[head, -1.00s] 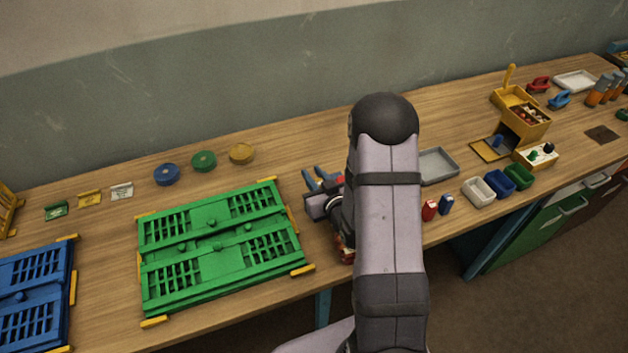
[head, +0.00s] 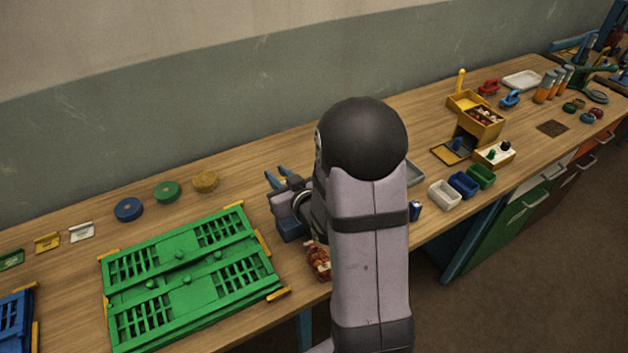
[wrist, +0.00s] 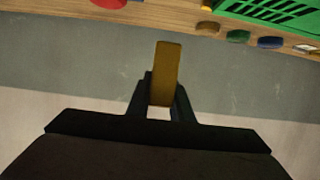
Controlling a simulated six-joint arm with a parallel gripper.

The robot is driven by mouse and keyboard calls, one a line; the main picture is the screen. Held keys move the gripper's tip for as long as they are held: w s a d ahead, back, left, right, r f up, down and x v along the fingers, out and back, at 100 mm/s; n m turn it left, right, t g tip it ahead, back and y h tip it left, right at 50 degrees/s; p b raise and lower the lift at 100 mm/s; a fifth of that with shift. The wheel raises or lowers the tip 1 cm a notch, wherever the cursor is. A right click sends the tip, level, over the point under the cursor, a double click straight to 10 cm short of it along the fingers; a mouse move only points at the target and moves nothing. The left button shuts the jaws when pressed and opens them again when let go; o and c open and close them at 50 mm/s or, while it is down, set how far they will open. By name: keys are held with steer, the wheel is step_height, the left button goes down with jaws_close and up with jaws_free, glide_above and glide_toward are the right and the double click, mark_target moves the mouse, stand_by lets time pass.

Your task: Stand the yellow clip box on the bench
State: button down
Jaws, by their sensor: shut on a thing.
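In the wrist view, my gripper (wrist: 162,92) is shut on the yellow clip box (wrist: 166,62), a narrow ochre-yellow block that sticks out past the fingertips. The bench edge and wall lie beyond it, and the box appears clear of the bench. The yellow box cannot be made out there. My arm hides part of the bench.
A folded green crate (head: 190,280) lies left of my gripper, with a reddish bundle (head: 318,262) at its right. Blue (head: 128,209), green (head: 167,192) and yellow (head: 205,181) discs lie behind the crate. Small bins (head: 463,184) stand right of my arm. Bench behind my gripper is clear.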

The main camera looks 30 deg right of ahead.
steer(key=w+d+r+b, duration=0.15)
steer(key=d+b, duration=0.25)
steer(key=d, duration=0.5)
steer(key=w+d+b, duration=0.2)
steer(key=d+b, duration=0.2)
steer(key=d, duration=0.5)
steer(key=s+d+f+b, duration=0.3)
steer(key=s+d+b, duration=0.1)
steer(key=s+d, duration=0.6)
steer(key=s+d+f+b, duration=0.3)
steer(key=s+d, duration=0.4)
steer(key=d, duration=0.4)
steer(key=shift+d+f, duration=0.2)
steer(key=shift+f, duration=2.75)
steer(key=shift+f, duration=0.15)
steer(key=shift+f+p, duration=0.4)
steer(key=shift+f, duration=1.3)
steer(key=shift+f, duration=0.2)
